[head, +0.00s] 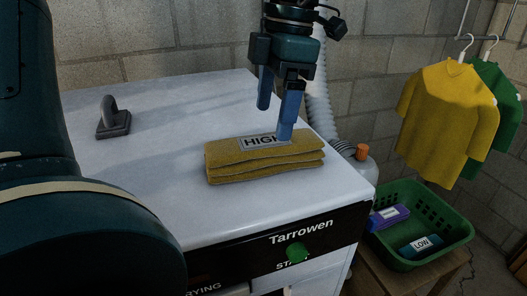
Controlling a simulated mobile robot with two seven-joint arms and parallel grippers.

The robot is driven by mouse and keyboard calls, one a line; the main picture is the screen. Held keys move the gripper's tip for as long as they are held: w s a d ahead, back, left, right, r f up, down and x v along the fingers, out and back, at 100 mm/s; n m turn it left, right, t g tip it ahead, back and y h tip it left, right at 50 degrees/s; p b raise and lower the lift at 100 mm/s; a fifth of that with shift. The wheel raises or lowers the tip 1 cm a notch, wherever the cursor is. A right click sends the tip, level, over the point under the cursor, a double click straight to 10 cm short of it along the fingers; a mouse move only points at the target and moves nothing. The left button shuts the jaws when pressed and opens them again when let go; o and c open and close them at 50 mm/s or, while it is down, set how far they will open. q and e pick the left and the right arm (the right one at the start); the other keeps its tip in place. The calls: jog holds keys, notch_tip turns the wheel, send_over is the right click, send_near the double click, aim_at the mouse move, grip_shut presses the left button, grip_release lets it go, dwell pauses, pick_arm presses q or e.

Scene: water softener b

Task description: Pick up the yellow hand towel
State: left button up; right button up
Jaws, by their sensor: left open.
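The yellow hand towel (265,164) lies folded in a stack of layers on top of the white machine (165,181), near its right front edge. A label reading "HIGH" is on its upper side, partly covered by a finger. My left gripper (276,122) is open and points down over the back of the towel. One blue finger overlaps the label in the picture, and the other is to its left, above the machine top. I cannot tell whether a finger touches the towel. My right gripper is not in view.
A dark grey handled object (114,118) stands at the back left of the machine top. To the right, a green basket (446,224) holds a purple folded item (389,217) and a "LOW" item (421,246). Yellow (450,112) and green (505,108) shirts hang above.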

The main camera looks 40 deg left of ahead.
aim_at(264, 141)
pick_arm(q)
jog(key=f, duration=0.2)
jog(key=f+p, duration=0.1)
jog(key=f, duration=0.1)
jog(key=s+a+f, duration=0.1)
jog(key=f, duration=0.1)
jog(key=shift+f, duration=0.2)
jog(key=c, duration=1.1)
jog(key=shift+r, duration=0.1)
jog(key=shift+c, duration=0.2)
